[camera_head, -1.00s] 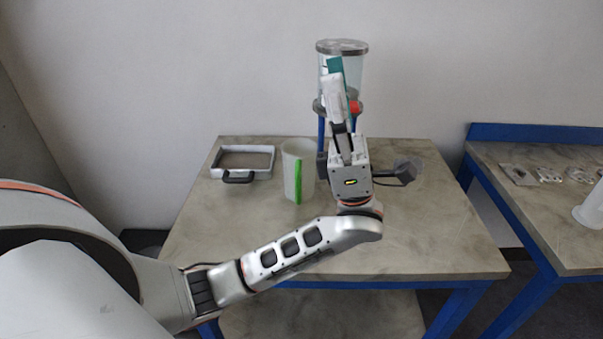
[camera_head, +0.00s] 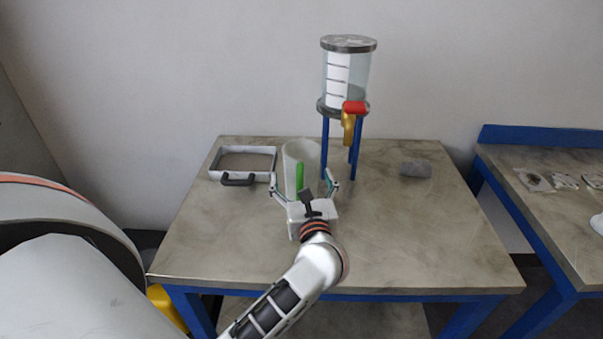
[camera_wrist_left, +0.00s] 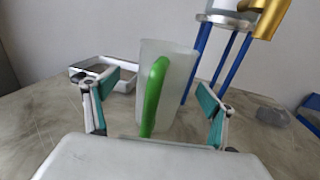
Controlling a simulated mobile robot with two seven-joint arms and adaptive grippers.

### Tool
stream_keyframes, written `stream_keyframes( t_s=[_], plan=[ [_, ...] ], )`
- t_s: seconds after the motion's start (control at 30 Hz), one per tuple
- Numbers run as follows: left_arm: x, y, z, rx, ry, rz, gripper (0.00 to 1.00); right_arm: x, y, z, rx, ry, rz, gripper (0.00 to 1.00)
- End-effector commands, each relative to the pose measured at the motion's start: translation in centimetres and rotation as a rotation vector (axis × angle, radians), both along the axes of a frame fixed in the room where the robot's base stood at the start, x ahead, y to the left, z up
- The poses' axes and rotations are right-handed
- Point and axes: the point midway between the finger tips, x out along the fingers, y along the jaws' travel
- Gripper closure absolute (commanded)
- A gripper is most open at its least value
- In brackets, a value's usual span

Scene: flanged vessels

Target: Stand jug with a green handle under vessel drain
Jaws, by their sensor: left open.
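The jug (camera_head: 297,157) is translucent and pale, with a green handle (camera_head: 300,176). It stands upright on the table, left of the vessel's legs. The handle faces my left gripper (camera_head: 306,186), which is open with one finger to each side in front of the jug. The left wrist view shows the jug (camera_wrist_left: 172,75) between the two spread fingers (camera_wrist_left: 157,108), not gripped. The vessel (camera_head: 347,75) is a clear cylinder on blue legs. Its drain (camera_head: 348,126) is a brass spout with a red tap, with bare table below it. My right gripper is not seen.
A grey tray with a black handle (camera_head: 238,181) lies left of the jug. A grey cylindrical piece (camera_head: 416,169) lies right of the vessel. A second table (camera_head: 560,215) at the right holds small flat parts. The front of the main table is clear.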

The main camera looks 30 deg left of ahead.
Motion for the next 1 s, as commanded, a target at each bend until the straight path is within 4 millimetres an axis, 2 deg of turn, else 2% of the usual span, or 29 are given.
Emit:
stream_keyframes(
  t_s=[0.4, 0.73, 0.77, 0.9, 0.93, 1.0],
  plan=[
    [4.3, 2.9, 0.1, 0.004, 0.000, 0.001, 0.16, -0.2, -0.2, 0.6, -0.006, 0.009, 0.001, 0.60],
    [4.9, 3.4, 0.0, 0.002, 0.001, 0.001, 0.16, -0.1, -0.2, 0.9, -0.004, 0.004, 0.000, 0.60],
    [4.9, 3.4, 0.0, 0.002, 0.001, 0.001, 0.19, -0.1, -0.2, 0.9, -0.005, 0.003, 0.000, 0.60],
    [4.9, 3.4, 0.0, 0.002, 0.001, 0.001, 0.55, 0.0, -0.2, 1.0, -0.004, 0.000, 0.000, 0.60],
    [4.9, 3.4, 0.0, 0.002, 0.001, 0.001, 0.60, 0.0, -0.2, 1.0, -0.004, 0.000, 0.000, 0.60],
    [4.9, 3.4, 0.0, 0.003, 0.000, 0.001, 0.64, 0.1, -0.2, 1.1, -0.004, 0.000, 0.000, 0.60]
  ],
)
